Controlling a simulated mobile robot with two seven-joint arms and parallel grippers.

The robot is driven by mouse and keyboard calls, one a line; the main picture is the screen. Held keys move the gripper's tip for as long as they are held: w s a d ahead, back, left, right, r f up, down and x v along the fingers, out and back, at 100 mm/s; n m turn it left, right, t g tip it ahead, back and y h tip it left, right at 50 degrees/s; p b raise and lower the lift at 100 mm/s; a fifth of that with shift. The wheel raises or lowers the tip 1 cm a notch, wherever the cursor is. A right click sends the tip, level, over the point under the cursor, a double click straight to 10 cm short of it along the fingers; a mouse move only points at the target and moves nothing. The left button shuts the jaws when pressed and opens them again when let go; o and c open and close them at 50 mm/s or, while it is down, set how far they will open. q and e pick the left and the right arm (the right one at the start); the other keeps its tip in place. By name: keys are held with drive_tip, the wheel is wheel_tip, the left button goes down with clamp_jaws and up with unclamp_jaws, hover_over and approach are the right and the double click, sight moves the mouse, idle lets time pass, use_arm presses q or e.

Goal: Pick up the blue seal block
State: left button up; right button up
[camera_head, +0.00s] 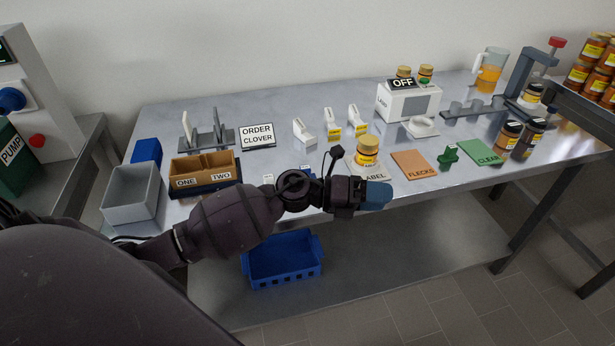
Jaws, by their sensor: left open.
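A bright blue block (146,151) stands at the left end of the steel table, just behind the grey open bin that hides its lower part. My left gripper (376,195) reaches across the front of the table, well to the right of that block and near the front edge. Its dull blue end is seen from outside, and no held object can be made out. My right gripper is not in view.
The grey bin (131,208) and a brown two-part tray (204,182) marked ONE and TWO stand at the left. A jar (367,150), an orange FLECKS mat (413,165) and a green CLEAR mat (483,152) lie beyond my gripper. A blue crate (283,281) sits below.

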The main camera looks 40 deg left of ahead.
sight(308, 166)
use_arm(q)
drive_tip(key=w+a+f+m+g+y, duration=0.1)
drive_tip(key=a+m+g+y, duration=0.1)
drive_tip(key=w+a+f+m+g+y, duration=0.1)
drive_tip(key=a+m+g+y, duration=0.2)
drive_tip(key=w+a+f+m+g+y, duration=0.1)
drive_tip(key=w+a+m+g+y, duration=0.1)
drive_tip(key=a+m, duration=0.1)
drive_tip(key=shift+w+a+f+y, duration=0.1)
drive_tip(key=shift+a+f+y, duration=0.05)
drive_tip(key=shift+f+y, duration=0.2)
drive_tip(key=w+a+r+y, duration=0.1)
drive_tip(key=a+y, duration=0.1)
drive_tip(key=a, duration=0.2)
drive_tip(key=w+a+r+g+y, duration=0.1)
drive_tip(key=a+r+y, duration=0.1)
drive_tip(key=a, duration=0.3)
drive_tip(key=w+a+r+m+g+y, duration=0.1)
drive_tip(key=a+y, duration=0.2)
drive_tip(key=a, duration=0.1)
drive_tip(key=shift+a+r+y, duration=0.3)
drive_tip(key=shift+r+y, duration=0.05)
wheel_tip(308, 166, down, 5)
drive_tip(key=shift+r+b, duration=0.1)
drive_tip(key=shift+b, duration=0.3)
drive_tip(key=shift+w+d+f, duration=0.1)
drive_tip(key=shift+f, duration=1.4)
drive_tip(key=shift+w+d+f, duration=0.1)
drive_tip(key=shift+f, duration=1.35)
